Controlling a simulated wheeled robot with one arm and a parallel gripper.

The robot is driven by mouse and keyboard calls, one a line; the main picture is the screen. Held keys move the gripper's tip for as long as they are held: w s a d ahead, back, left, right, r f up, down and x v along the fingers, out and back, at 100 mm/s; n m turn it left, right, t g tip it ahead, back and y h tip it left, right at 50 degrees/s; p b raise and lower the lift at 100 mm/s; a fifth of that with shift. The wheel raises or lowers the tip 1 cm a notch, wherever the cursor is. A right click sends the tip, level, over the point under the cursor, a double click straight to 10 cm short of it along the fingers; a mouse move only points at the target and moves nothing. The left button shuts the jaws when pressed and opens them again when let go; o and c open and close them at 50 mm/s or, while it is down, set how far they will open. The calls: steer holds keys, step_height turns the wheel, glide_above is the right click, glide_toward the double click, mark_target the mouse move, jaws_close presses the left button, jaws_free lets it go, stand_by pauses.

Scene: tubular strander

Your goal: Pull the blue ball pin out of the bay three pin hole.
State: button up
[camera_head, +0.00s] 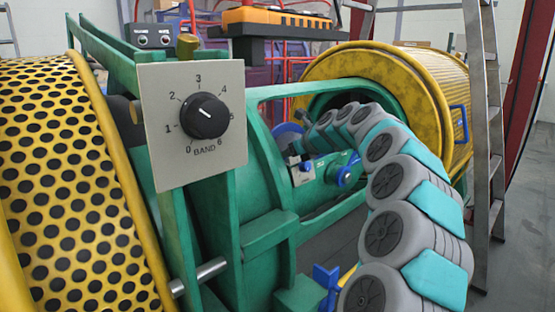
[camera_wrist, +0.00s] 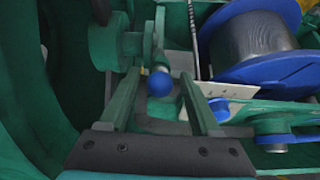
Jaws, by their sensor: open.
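The blue ball pin (camera_wrist: 160,84) shows in the wrist view as a round blue ball on a pale stem, just in front of a green bracket (camera_wrist: 138,48). My gripper (camera_wrist: 158,75) is open, with one green finger on each side of the ball. I see a gap between the ball and each finger, so it is not clamped. The hole that the pin sits in is hidden, and I cannot tell the bay number. In the head view my arm reaches into the green machine frame (camera_head: 262,180); the pin cannot be made out there.
A blue spool (camera_wrist: 262,45) wound with grey wire lies right of the fingers, with a pale marked plate (camera_wrist: 225,92) close to the right finger. A BAND dial panel (camera_head: 195,125), a yellow perforated guard (camera_head: 70,190) and a ladder (camera_head: 480,120) stand around the machine.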

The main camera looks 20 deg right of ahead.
stand_by(0.5)
jaws_close()
stand_by(0.3)
steer(key=shift+s+r, duration=0.15)
stand_by(1.1)
steer(key=shift+v, duration=2.85)
steer(key=shift+s+r, duration=0.1)
steer(key=shift+v, duration=1.3)
steer(key=shift+d, duration=0.1)
